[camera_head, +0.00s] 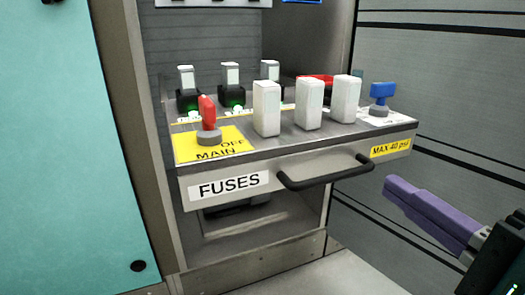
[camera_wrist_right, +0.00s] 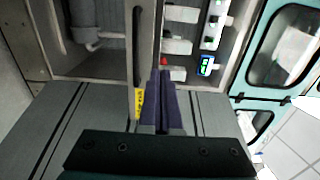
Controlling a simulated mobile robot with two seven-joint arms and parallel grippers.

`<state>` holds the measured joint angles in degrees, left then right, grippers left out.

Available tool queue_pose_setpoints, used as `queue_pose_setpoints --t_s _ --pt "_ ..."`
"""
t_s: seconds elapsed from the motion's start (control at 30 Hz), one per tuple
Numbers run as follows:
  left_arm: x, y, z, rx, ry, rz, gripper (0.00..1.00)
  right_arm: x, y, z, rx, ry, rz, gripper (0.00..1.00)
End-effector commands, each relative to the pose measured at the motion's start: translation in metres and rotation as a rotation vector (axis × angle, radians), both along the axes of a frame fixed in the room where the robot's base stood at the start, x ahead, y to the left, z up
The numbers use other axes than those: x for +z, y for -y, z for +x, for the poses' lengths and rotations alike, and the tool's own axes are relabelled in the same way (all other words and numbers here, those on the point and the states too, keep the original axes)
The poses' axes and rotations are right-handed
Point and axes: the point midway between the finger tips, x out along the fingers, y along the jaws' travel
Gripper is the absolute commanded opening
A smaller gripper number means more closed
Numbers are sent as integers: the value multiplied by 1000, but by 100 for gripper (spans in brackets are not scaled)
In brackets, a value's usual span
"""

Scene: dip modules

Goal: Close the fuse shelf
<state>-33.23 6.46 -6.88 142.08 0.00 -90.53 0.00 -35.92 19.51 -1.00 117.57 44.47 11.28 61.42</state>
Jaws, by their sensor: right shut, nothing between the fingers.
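The fuse shelf (camera_head: 275,178) is pulled out of its cabinet bay, with a "FUSES" label and a black bar handle (camera_head: 325,174) on its front. On it stand three white blocks (camera_head: 309,105), a red switch (camera_head: 207,113) on a yellow "OFF MAIN" plate, and a blue valve knob (camera_head: 381,95). My right gripper (camera_head: 393,187) has its purple fingers shut and empty, to the right of the shelf front and apart from the handle in the head view. In the right wrist view, the shut fingers (camera_wrist_right: 163,76) point along beside the handle (camera_wrist_right: 137,47). My left gripper is out of view.
A teal cabinet door (camera_head: 60,150) stands at the left. A grey ribbed wall (camera_head: 430,60) is at the right, behind my right gripper. Black holders (camera_head: 232,95) with green lights stand at the back of the shelf. The floor (camera_head: 350,275) in front is clear.

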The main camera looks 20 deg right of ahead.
Motion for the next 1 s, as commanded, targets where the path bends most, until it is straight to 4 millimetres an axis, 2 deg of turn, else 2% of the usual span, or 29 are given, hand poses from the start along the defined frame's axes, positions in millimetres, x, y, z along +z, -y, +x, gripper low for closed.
queue_pose_setpoints --t_s 0.3,0.5,0.7,1.0 --pt "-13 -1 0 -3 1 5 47 0 -5 65 -1 6 2 0" --pt "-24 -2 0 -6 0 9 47 -1 -8 100 -1 4 1 0" --pt "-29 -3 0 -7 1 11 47 -1 -10 119 1 0 -1 0" --pt "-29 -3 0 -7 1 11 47 0 -10 123 1 -2 -2 0"
